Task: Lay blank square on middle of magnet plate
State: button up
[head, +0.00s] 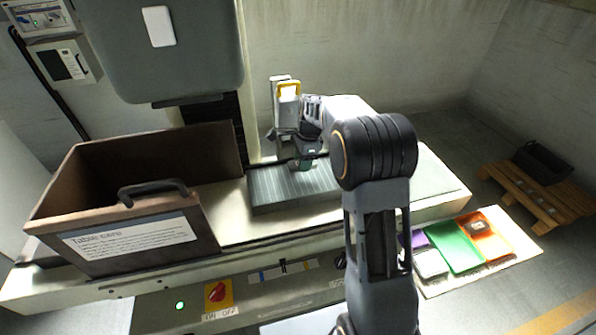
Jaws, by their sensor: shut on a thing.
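The magnet plate (282,200) is a dark grey, finely ribbed slab lying on the pale machine bed, right of the brown box. My gripper (303,160) points down over the back part of the plate, with my arm reaching in from the right. It is shut on a small grey-green piece (304,164), which looks like the blank. The piece is low over the plate, but I cannot tell whether it touches it. Its shape and squareness are mostly hidden by the gripper and too small to judge. My arm covers the plate's right end.
An open brown box (60,195) with a handle and label stands left of the plate. A large grey machine head (160,60) hangs above. A red switch (217,292) is on the front panel. Coloured trays (455,245) and a wooden pallet (535,195) are at right.

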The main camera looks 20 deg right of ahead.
aim_at(298, 178)
jog(key=f, duration=0.1)
jog(key=a+f, duration=0.1)
jog(key=f, duration=0.1)
jog(key=shift+w+a+f, duration=0.15)
jog(key=shift+w+a, duration=0.05)
jog(key=shift+a, duration=0.05)
jog(key=shift+f, duration=0.7)
jog(key=shift+f, duration=0.1)
jog(key=o, duration=1.3)
jog(key=shift+c, duration=0.2)
